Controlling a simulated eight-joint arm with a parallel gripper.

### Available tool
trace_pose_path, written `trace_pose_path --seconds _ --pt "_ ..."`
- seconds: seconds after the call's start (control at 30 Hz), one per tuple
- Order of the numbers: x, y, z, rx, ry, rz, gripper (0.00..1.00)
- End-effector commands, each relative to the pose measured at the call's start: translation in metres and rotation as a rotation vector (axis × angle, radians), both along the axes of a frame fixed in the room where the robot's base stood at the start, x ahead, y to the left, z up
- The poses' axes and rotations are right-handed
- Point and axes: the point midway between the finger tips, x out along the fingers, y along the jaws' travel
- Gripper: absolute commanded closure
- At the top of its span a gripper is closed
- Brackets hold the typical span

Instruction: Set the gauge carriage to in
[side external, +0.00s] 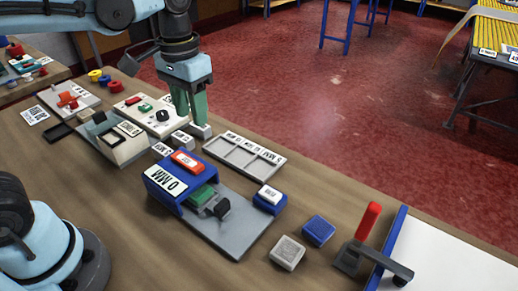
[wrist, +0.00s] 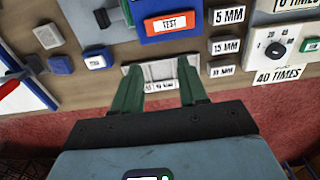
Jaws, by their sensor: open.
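A blue housing (side external: 162,186) labelled "0 MM" sits on a grey baseplate (side external: 235,240). A green block (side external: 200,194) with a black knob (side external: 221,208) is at the housing's front; I take this to be the gauge carriage, but no part is marked so. My gripper (side external: 195,126) points down behind the housing, apart from the carriage. In the wrist view my gripper (wrist: 159,66) has its green fingers spread, with a grey tray beyond and nothing held.
The compartment tray (side external: 243,158) lies right of my gripper. Small blocks marked in mm (wrist: 226,46) stand close by. A dial box (side external: 150,118) is at the left. A blue block (side external: 318,230), a grey block (side external: 287,252) and a red-handled lever (side external: 366,222) are at the right.

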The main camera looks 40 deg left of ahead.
Motion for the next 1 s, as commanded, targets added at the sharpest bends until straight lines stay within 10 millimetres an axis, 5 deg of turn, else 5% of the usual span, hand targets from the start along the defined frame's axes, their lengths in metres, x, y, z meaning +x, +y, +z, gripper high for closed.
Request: trace_pose_path --seconds 0.73,1.0 --pt "-0.049 -0.118 -0.032 0.001 0.006 -0.005 0.57" --pt "-0.048 -0.116 -0.074 0.0 0.005 0.002 0.57"
